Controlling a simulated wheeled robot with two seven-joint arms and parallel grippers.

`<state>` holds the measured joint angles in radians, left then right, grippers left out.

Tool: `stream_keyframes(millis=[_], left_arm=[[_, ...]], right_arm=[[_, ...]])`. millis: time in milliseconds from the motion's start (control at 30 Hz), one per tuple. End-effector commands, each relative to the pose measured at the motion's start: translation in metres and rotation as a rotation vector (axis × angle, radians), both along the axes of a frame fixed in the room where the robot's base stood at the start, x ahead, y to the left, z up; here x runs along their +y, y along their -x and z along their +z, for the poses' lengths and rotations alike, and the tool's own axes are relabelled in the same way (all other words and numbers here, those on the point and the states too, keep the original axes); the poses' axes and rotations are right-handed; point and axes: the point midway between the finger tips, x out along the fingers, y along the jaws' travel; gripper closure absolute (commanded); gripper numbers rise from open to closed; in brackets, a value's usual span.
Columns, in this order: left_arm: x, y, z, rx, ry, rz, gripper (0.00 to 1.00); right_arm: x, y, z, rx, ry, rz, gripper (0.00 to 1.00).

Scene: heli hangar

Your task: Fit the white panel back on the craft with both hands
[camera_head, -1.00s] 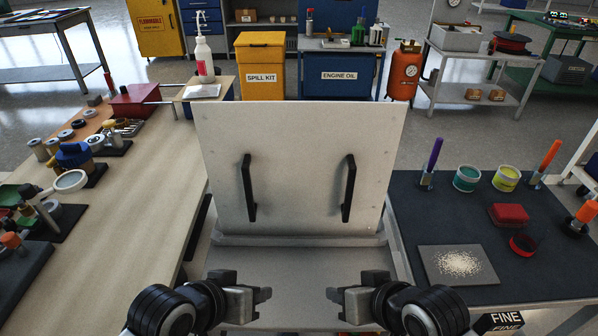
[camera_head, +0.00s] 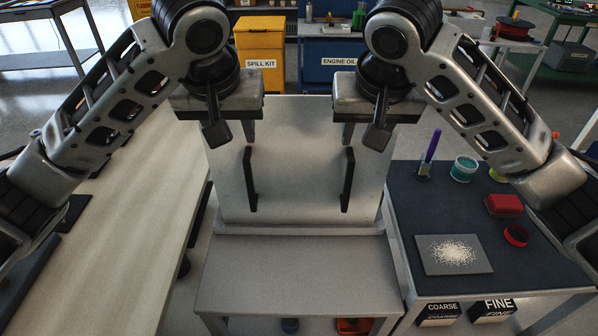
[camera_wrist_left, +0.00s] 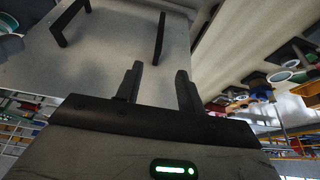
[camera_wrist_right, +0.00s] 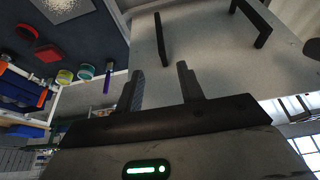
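The white panel (camera_head: 300,170) stands upright on a grey cart (camera_head: 300,270). Two black upright handles are on its face, a left handle (camera_head: 250,180) and a right handle (camera_head: 347,180). My left gripper (camera_head: 232,138) hangs fingers-down in front of the panel's upper left, above the left handle. Its fingers are apart and empty; the left wrist view shows that handle (camera_wrist_left: 159,38) beyond the fingertips. My right gripper (camera_head: 362,138) hangs likewise at the upper right, open and empty, with the right handle (camera_wrist_right: 160,38) beyond its fingertips. I cannot make out the craft.
A long wooden bench (camera_head: 130,220) runs along the left. A dark-topped table (camera_head: 400,210) on the right bears a powdered grey plate (camera_head: 454,254), a red block (camera_head: 503,205) and jars. A yellow spill kit bin (camera_head: 260,50) stands behind. The cart top before the panel is clear.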

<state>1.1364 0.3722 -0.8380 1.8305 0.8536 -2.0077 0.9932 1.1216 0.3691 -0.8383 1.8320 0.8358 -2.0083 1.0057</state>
Motion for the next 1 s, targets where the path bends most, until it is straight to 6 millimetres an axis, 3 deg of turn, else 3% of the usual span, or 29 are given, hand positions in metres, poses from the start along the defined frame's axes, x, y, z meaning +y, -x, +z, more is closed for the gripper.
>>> stream_keyframes(millis=[167,333,1000], left_arm=[[-0.001,0.0,-0.002,0.0,0.002,-0.002,0.62],[-0.002,-0.006,-0.017,0.003,0.008,-0.005,0.62],[-0.001,-0.053,-0.13,0.0,0.0,-0.002,0.62]], right_arm=[[0.001,-0.001,-0.002,-0.001,-0.002,0.002,0.62],[0.002,-0.006,-0.016,0.002,-0.007,0.004,0.62],[0.0,-0.053,-0.13,0.0,-0.001,0.003,0.62]])
